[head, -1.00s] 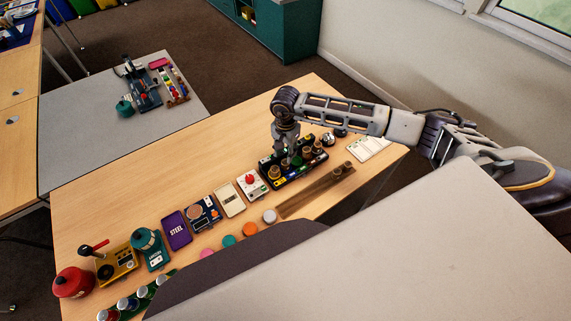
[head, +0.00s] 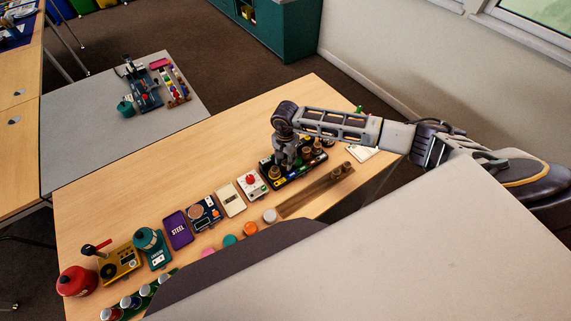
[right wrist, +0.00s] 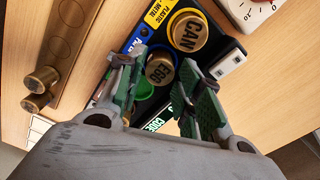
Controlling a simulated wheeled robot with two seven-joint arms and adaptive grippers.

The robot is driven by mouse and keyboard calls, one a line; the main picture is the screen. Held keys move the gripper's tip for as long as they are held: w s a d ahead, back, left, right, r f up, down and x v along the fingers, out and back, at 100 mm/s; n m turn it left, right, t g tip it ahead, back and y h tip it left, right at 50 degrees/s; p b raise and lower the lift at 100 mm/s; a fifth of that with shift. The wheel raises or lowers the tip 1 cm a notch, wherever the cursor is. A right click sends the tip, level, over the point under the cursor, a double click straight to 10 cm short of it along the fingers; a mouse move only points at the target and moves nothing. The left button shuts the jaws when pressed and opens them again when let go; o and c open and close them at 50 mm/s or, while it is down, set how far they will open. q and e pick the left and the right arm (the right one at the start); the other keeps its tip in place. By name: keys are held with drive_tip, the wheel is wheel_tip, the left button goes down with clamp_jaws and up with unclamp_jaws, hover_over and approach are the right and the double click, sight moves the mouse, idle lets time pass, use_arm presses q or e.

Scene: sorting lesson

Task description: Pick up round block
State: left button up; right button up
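My right gripper (head: 285,162) is low over the dark sorting tray (head: 296,183) on the wooden table. In the right wrist view its two green-padded fingers (right wrist: 158,92) are apart, on either side of a round brass block marked COG (right wrist: 160,68). Other brass blocks in the tray (head: 305,153) are partly hidden by my gripper. My left gripper is not in view.
A brown wooden rail (head: 315,192) with round brass pieces at its end lies in front of the tray. A white dial box (head: 252,184) stands left of the tray, with a purple STEEL card (head: 178,229) farther left. The table's back left is clear.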

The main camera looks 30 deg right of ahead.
drive_tip(key=shift+f, duration=1.25)
drive_tip(key=c, duration=0.5)
